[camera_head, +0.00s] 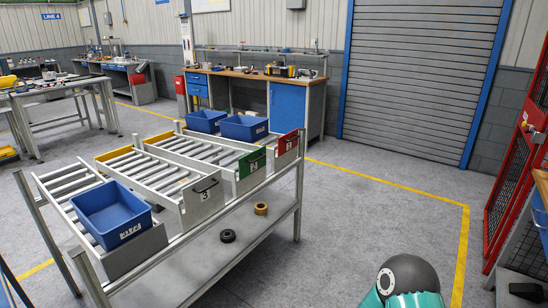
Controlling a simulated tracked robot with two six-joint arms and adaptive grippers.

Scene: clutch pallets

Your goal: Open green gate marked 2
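The green gate (251,172) marked 2 stands upright across the near end of a roller lane on the rack. It has a dark handle near its top and a white number plate on its face. To its right is the red gate (287,148), and to its left the white gate (202,200) marked 3. A blue bin (244,127) sits in the far part of the lanes behind the green and red gates; which lane is hard to tell. Neither of my grippers is in view. A rounded dark and teal part of my arm shows at the bottom, right of centre.
Another blue bin (110,213) sits in the leftmost lane. A black ring (228,236) and a brass-coloured ring (261,208) lie on the lower shelf (200,262). Open grey floor lies right of the rack. A red mesh door (508,165) stands at the right edge.

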